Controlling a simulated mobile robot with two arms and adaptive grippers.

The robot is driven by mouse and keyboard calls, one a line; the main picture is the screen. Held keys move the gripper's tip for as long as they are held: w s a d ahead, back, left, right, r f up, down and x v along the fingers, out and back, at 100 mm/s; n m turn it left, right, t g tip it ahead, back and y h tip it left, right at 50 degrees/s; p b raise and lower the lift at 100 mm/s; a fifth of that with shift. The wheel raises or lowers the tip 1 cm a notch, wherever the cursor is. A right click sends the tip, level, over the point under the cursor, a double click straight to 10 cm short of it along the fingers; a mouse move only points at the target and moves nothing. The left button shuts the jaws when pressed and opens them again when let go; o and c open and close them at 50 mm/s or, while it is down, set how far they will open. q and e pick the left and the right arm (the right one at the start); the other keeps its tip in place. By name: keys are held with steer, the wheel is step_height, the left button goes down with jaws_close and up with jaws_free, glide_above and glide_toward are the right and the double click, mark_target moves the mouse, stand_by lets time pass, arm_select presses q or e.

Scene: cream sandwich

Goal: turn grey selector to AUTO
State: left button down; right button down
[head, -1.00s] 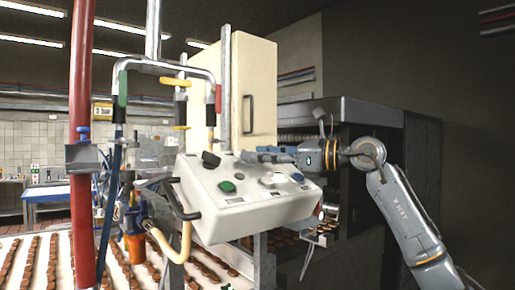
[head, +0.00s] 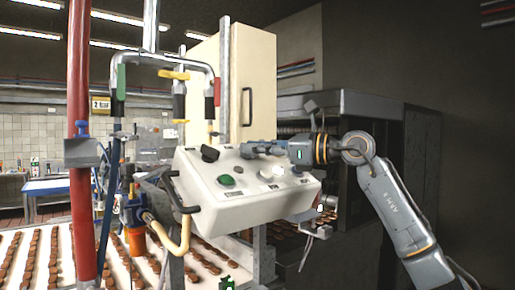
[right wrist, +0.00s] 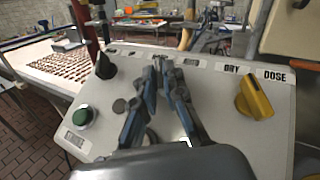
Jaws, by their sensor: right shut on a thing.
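The control panel (head: 205,193) is a white sloping box in the middle of the head view. My right gripper (head: 247,150) reaches over its upper edge from the right. In the right wrist view, its fingers (right wrist: 160,68) are closed together at the panel's upper row. They are shut on a small knob, which I take to be the grey selector; the fingers hide most of it. Its pointing direction and the small labels near it cannot be read. My left gripper is not in view.
A black knob (right wrist: 105,66) and a green button (right wrist: 82,117) lie left of the fingers. A yellow knob (right wrist: 256,98) under DRY and DOSE labels lies to the right. A red pipe (head: 82,190) and hoses stand left of the panel. Biscuit rows fill the conveyor (head: 15,255).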

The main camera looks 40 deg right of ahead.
steer(key=m+t+h, duration=0.1)
steer(key=m+h, duration=0.1)
steer(key=m+t+h+b, duration=0.1)
steer(key=m+h, duration=0.1)
steer(key=shift+s+a+f+m+h, duration=0.15)
steer(key=shift+a+m+h, duration=0.15)
steer(key=shift+a+m, duration=0.1)
steer(key=m+h, duration=0.1)
steer(key=m+h+b, duration=0.1)
steer(key=m+h, duration=0.1)
steer(key=m+t+h+b, duration=0.1)
steer(key=m+h, duration=0.1)
steer(key=shift+a, duration=0.35)
steer(key=m+h+b, duration=0.1)
steer(key=m+h, duration=0.2)
steer(key=shift+a+g, duration=0.1)
steer(key=shift+g, duration=0.2)
steer(key=shift+m+g+h, duration=0.7)
steer(key=shift+m+h, duration=0.9)
steer(key=shift+b, duration=0.3)
steer(key=c, duration=1.4)
jaws_free()
steer(key=shift+w, duration=0.2)
